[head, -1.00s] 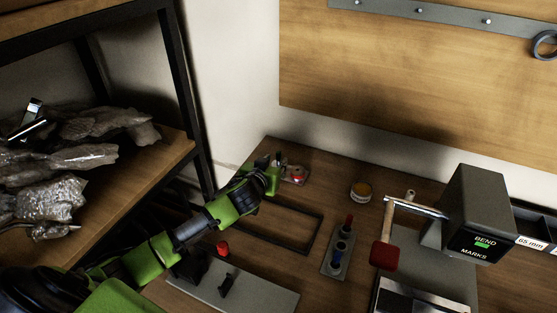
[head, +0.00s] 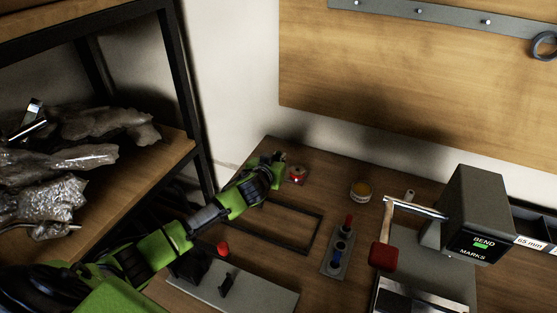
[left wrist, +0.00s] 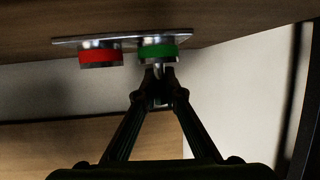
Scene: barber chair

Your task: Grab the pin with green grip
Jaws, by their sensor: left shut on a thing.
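The pin with green grip (left wrist: 158,51) shows in the left wrist view, with a green band and a bright metal end. It sits at a thin metal holder plate (left wrist: 66,41), beside a pin with a red band (left wrist: 100,55). My left gripper (left wrist: 160,84) is shut on the green pin's metal end, its fingertips close together there. In the head view my left gripper (head: 279,158) is at the back left of the workbench, and the green pin is hidden or too small to tell. The red one (head: 297,177) shows just right of the gripper. My right gripper is not in view.
On the workbench (head: 290,262) are a dark rectangular frame (head: 317,233), an amber-topped round container (head: 361,190), a small stand (head: 337,262) and a red-headed mallet (head: 384,255). A grey "BEND MARKS" device (head: 478,210) stands right. A shelf post (head: 190,110) stands left.

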